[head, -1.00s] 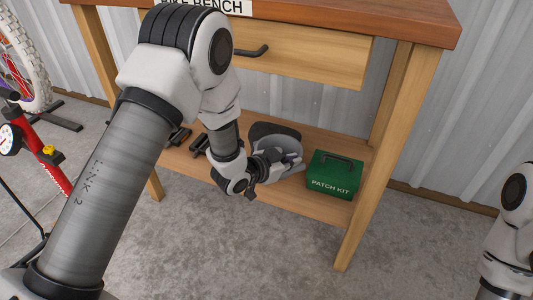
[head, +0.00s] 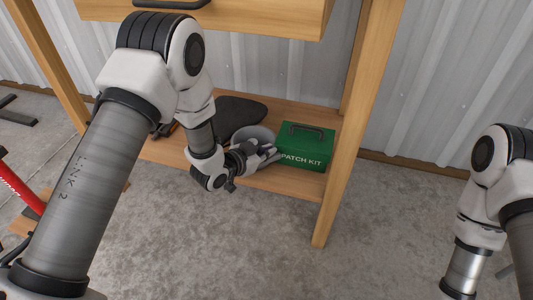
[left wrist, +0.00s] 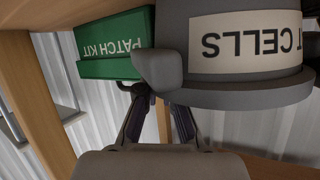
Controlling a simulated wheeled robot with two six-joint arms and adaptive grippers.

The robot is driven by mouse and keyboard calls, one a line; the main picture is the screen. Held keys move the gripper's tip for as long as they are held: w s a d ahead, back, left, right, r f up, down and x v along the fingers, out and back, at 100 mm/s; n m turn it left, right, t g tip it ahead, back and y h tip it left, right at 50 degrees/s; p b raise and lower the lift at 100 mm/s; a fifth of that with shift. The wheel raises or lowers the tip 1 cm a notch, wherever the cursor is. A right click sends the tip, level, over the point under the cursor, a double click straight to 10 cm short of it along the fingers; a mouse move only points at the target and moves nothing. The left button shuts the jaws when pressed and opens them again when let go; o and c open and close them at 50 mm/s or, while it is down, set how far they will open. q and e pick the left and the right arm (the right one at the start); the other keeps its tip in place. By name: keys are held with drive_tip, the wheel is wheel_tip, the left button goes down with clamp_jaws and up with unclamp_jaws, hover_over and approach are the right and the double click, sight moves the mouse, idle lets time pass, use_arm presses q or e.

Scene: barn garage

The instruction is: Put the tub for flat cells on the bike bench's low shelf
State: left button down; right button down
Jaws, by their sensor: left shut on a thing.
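The tub for flat cells (head: 248,132) is a grey round tub over the bike bench's low shelf (head: 160,150). Its pale label, upside down and cut off to "T CELLS", shows in the left wrist view (left wrist: 245,48). My left gripper (head: 262,156) is shut on the tub's grey protruding tab, at the tub's near side. The gripper also shows in the left wrist view (left wrist: 160,95). The gripper hides part of the tub, and I cannot tell whether its base touches the shelf. My right gripper is out of view; only part of my right arm shows.
A green patch kit box (head: 305,148) stands on the shelf close to the tub's right. A dark saddle-shaped thing (head: 240,111) lies behind and left of the tub. The bench's front right leg (head: 345,135) stands right of the box.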

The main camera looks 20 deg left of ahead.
use_arm(q)
drive_tip(key=c, duration=1.7)
unclamp_jaws()
drive_tip(key=shift+f, duration=0.15)
drive_tip(key=o, duration=0.4)
drive_tip(key=shift+r, duration=0.3)
drive_tip(key=p+v, duration=0.6)
drive_tip(key=v, duration=0.5)
drive_tip(key=s+a+f+n+g+y, duration=0.2)
drive_tip(key=s+f+g, duration=0.2)
drive_tip(key=s, duration=0.5)
drive_tip(key=s+a+f+n+g+y, duration=0.1)
drive_tip(key=s+f+n+g+y, duration=0.1)
drive_tip(key=s+f, duration=0.5)
drive_tip(key=s+a+f+n+g+y, duration=0.2)
drive_tip(key=s+f+g, duration=0.3)
drive_tip(key=s, duration=0.7)
drive_tip(key=shift+a+f+n+g, duration=0.35)
drive_tip(key=shift+n+g, duration=0.15)
drive_tip(key=shift+n, duration=0.3)
